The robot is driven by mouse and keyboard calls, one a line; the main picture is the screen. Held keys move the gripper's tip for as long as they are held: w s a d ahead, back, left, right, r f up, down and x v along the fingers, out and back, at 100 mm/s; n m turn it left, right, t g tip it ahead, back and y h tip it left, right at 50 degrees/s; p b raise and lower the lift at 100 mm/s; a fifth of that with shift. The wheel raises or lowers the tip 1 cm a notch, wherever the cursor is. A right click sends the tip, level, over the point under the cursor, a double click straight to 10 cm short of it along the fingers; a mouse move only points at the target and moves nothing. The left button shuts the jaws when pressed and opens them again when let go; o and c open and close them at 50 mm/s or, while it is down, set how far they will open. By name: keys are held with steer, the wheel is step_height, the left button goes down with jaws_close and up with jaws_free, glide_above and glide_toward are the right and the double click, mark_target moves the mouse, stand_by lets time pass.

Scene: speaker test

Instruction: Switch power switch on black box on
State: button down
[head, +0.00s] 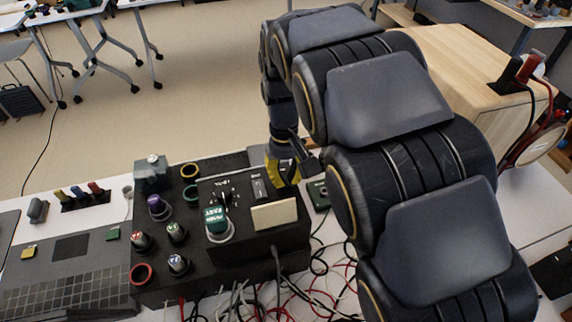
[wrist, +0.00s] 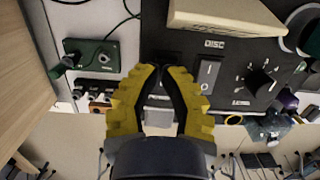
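The black box (head: 237,255) stands on the table, its top carrying a dark rocker power switch (head: 261,188). In the wrist view the switch (wrist: 208,75) lies beneath the DISC label, with a light "I" mark; its tilt is hard to read. My gripper (head: 279,166) has yellow ribbed fingers with black inner pads and is low at the box's far edge, beside the switch. In the wrist view its fingertips (wrist: 163,69) are left of the switch and apart from it in the picture. The tips are close together with nothing seen between them; dark pads against the dark box hide any gap.
A beige block (head: 275,215) lies on the box near the switch, and a knob (head: 217,222) stands left of it. A panel of coloured knobs (head: 160,262) adjoins on the left. A small green box (wrist: 92,55) is beside the black box. Loose cables (head: 270,297) lie in front.

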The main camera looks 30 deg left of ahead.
steer(key=shift+s+f, duration=0.1)
stand_by(0.3)
steer(key=shift+d+f+y, duration=0.15)
steer(key=shift+f+y, duration=0.05)
steer(key=shift+y, duration=0.1)
steer(key=shift+s+d+f+t+y, duration=0.1)
steer(key=shift+f+t+y, duration=0.2)
steer(key=shift+t+y, duration=0.35)
steer(key=shift+w+a+r+t, duration=0.2)
steer(key=shift+w+a+t, duration=0.05)
steer(key=shift+w+a, duration=0.4)
steer(key=shift+r, duration=0.1)
step_height(320, 180, up, 14)
steer(key=w+a, duration=0.1)
steer(key=shift+w+a, duration=0.2)
stand_by(0.3)
